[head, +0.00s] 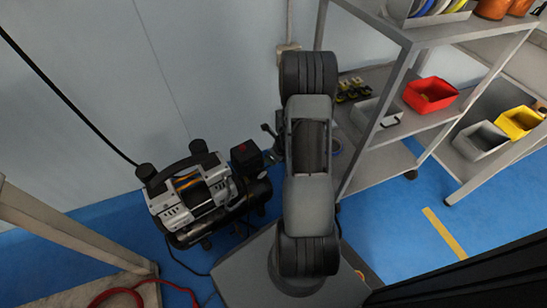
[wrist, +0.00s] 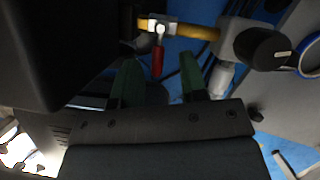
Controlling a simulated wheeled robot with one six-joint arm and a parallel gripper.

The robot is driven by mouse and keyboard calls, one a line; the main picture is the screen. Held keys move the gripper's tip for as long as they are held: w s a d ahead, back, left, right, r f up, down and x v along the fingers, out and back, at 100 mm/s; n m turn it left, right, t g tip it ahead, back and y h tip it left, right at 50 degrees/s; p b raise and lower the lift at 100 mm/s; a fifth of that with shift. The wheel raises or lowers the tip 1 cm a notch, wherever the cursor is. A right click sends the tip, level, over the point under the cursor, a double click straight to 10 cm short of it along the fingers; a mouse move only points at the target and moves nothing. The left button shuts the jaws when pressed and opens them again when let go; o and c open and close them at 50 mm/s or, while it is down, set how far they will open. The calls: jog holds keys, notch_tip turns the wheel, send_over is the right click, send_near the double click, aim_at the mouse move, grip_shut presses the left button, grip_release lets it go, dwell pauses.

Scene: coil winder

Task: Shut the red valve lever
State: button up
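The red valve lever (wrist: 157,58) hangs down in the wrist view, crosswise to the brass pipe (wrist: 196,31). Its top meets a small silver valve body (wrist: 159,27) on that pipe. My gripper (wrist: 160,64) has two green fingers spread apart. The lever's lower part shows between the fingertips, with a gap on each side. I cannot tell how deep the lever lies relative to the fingers. In the head view my arm covers this spot, and the lever cannot be made out there.
An air compressor (head: 190,200) stands on the blue floor, left of my arm in the head view. A grey shelf (head: 385,137) with a red bin (head: 431,94) stands to the right. A bench (head: 65,235) with a red hose (head: 115,292) is at the lower left.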

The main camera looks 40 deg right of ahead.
jog(key=p+v, duration=0.7)
jog(key=v, duration=0.6)
jog(key=shift+r+p, duration=0.25)
jog(key=shift+p, duration=0.1)
jog(key=w+a+r+n+p, duration=0.1)
jog(key=a+r+n+p, duration=0.45)
jog(key=r, duration=0.55)
jog(key=a+r+n+y+p, duration=0.1)
jog(key=a+r+n+p, duration=0.4)
jog(key=r, duration=0.5)
jog(key=w+a+r+n+p, duration=0.1)
jog(key=a+r+n+p, duration=0.45)
jog(key=r, duration=0.55)
jog(key=s+a+r+n+p, duration=0.1)
jog(key=s+r+n+p, duration=0.2)
jog(key=r, duration=0.4)
jog(key=s+a+r+n+h+p, duration=0.1)
jog(key=s+a+r+n+p, duration=0.1)
jog(key=r+n+p, duration=0.4)
jog(key=s+a+r+n+h+p, duration=0.1)
jog(key=s+r+n+p, duration=0.3)
jog(key=r+n, duration=0.4)
jog(key=shift+a+r+g+p, duration=0.25)
jog(key=shift+a+g+p, duration=0.15)
jog(key=shift+d, duration=0.1)
